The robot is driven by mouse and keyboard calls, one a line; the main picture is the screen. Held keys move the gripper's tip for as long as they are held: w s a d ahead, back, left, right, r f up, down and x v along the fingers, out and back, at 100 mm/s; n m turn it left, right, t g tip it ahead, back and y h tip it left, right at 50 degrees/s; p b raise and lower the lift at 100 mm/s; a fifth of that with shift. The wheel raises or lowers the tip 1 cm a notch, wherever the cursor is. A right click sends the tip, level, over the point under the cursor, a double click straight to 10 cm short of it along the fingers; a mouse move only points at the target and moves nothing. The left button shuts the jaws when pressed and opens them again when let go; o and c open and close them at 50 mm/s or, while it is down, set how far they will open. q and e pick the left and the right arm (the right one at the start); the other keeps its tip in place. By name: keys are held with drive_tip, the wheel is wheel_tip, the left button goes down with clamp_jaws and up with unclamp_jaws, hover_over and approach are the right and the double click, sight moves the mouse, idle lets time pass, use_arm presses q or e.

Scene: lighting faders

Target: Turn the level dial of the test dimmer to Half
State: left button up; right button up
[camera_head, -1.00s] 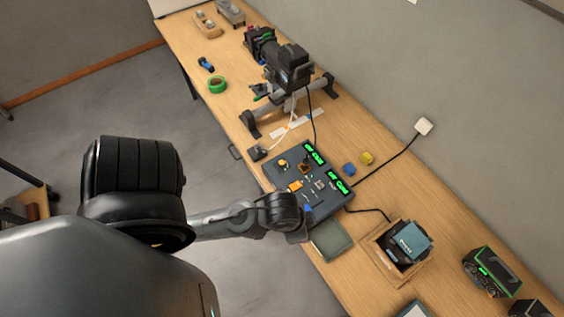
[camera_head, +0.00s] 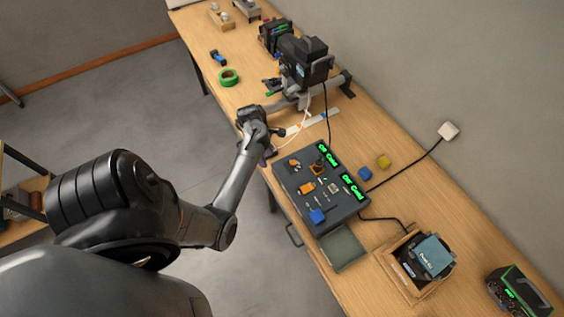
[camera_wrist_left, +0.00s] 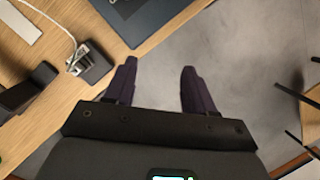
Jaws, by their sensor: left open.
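A dark control panel (camera_head: 322,188) lies on the table, with two green displays and several small orange, blue and dark controls on its face. Its corner also shows at the top of the left wrist view (camera_wrist_left: 140,15). I cannot read which control is the level dial or how it is set. My left gripper (camera_head: 268,150) is beside the panel's far-left end, at the table's front edge. In the left wrist view its two purple fingers (camera_wrist_left: 159,66) are apart and empty, over the floor. My right gripper is not in view.
A small dark box with a white cable (camera_wrist_left: 90,65) sits on the table left of the fingers. A projector-like device (camera_head: 303,62) stands beyond the panel. A grey-green pad (camera_head: 344,248) and wooden box (camera_head: 412,287) are nearer.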

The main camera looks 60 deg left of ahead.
use_arm(q)
drive_tip(key=t+b, duration=0.1)
drive_tip(key=t, duration=0.1)
approach(293, 162)
drive_tip(key=s+r, duration=0.1)
drive_tip(key=s, duration=0.1)
drive_tip(key=w, duration=0.2)
drive_tip(key=b+x, duration=0.1)
drive_tip(key=x, duration=0.8)
drive_tip(key=shift+f, duration=0.3)
clamp_jaws()
